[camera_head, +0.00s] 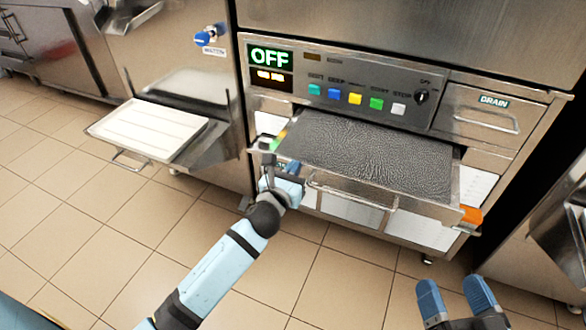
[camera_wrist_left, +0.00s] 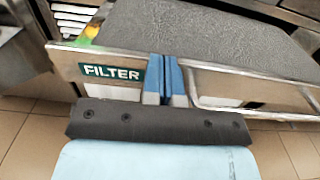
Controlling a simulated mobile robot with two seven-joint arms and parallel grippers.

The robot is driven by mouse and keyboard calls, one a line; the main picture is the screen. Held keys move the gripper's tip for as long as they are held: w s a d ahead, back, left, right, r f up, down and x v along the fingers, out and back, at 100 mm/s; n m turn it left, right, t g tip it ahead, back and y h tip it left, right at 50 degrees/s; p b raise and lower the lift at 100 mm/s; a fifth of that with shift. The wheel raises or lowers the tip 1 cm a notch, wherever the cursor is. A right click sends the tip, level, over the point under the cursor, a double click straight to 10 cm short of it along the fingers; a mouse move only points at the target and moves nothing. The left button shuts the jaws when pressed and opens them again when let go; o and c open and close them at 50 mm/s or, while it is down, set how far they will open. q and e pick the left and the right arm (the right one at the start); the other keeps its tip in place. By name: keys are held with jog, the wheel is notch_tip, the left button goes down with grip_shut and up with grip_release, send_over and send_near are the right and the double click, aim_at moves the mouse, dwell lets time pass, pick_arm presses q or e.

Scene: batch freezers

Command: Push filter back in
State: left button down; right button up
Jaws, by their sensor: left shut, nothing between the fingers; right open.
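The filter drawer (camera_head: 365,158) is pulled out of the machine below its control panel, with a dark mesh top and a metal front with a bar handle (camera_head: 350,192). In the left wrist view its front carries a green FILTER label (camera_wrist_left: 112,73). My left gripper (camera_head: 284,170) is at the left end of the drawer front. In the left wrist view its shut, empty blue fingers (camera_wrist_left: 164,78) are at the front, between the label and the handle; I cannot tell if they touch it. My right gripper (camera_head: 456,300) is open and empty, low at the right, away from the drawer.
The control panel (camera_head: 355,90) with an OFF display and coloured buttons is above the drawer. A DRAIN drawer (camera_head: 486,118) is shut at the right. A white tray (camera_head: 150,128) sticks out from the machine at the left. The tiled floor (camera_head: 130,225) in front is clear.

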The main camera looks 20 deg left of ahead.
pick_arm(q)
jog(key=p, duration=0.1)
send_near(320, 131)
jog(key=w, duration=0.3)
jog(key=w+r, duration=0.1)
jog(key=w, duration=0.1)
jog(key=w+r, duration=0.1)
jog(key=w, duration=0.2)
jog(key=shift+w+b, duration=0.3)
jog(key=shift+b, duration=0.1)
jog(key=shift+w, duration=0.75)
pick_arm(e)
jog(key=shift+w+r, duration=0.1)
